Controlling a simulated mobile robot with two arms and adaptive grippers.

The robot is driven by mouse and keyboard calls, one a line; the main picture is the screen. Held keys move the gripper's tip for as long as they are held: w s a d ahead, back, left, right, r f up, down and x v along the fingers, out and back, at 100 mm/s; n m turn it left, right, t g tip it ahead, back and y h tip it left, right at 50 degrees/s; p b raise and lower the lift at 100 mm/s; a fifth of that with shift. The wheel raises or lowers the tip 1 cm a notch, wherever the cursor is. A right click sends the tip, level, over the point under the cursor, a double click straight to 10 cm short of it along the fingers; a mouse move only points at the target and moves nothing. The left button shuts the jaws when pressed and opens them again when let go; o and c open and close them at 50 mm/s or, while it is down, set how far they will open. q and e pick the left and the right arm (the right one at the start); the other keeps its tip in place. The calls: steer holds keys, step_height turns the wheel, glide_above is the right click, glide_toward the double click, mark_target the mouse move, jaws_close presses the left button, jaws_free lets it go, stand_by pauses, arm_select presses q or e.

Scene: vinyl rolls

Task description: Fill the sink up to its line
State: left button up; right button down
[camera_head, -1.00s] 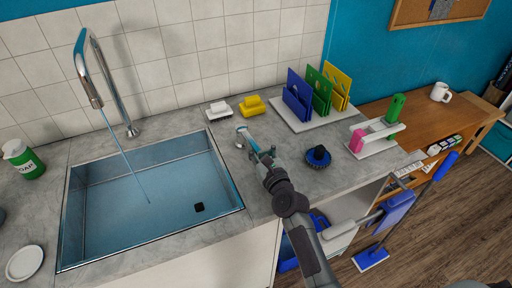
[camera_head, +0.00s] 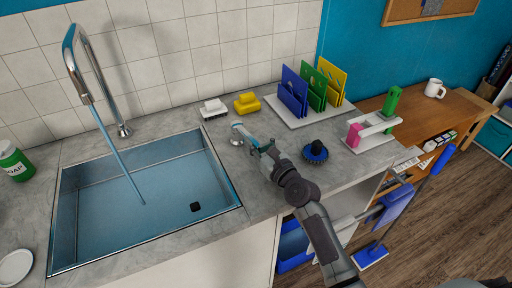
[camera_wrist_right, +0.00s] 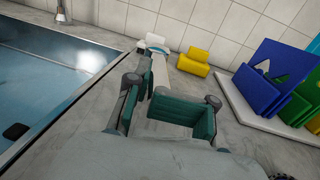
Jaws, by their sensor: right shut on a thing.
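The steel sink (camera_head: 150,160) is set in the grey counter, with a dark square drain (camera_head: 195,207) on its floor. The tall chrome tap (camera_head: 70,50) stands behind it. A water stream (camera_head: 118,155) falls from its spout into the sink. The inside looks bluish; I cannot tell the water depth, and no fill line can be made out. My right gripper (camera_head: 262,147) is right of the sink, shut on a pale tap lever (camera_head: 243,133). In the right wrist view, the lever (camera_wrist_right: 158,68) runs out from between the fingers (camera_wrist_right: 165,105). My left gripper is not in view.
A rack tray (camera_head: 300,115) holds blue, green and yellow boards. A dark blue round brush (camera_head: 315,153) stands close right of my right gripper. A soap bottle (camera_head: 14,162) is at far left.

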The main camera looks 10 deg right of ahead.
steer(key=shift+w+r, duration=0.2)
steer(key=shift+r, duration=0.35)
steer(key=c, duration=1.2)
jaws_free()
steer(key=shift+w, duration=0.1)
steer(key=shift+o, duration=1)
steer(key=shift+w+a+f, duration=0.1)
steer(key=shift+w+f, duration=0.1)
steer(key=shift+w, duration=0.05)
steer(key=shift+w+a+f, duration=0.1)
steer(key=shift+w+a, duration=0.05)
steer(key=shift+a, duration=0.25)
steer(key=shift+s+d, duration=0.1)
steer(key=shift+s, duration=0.15)
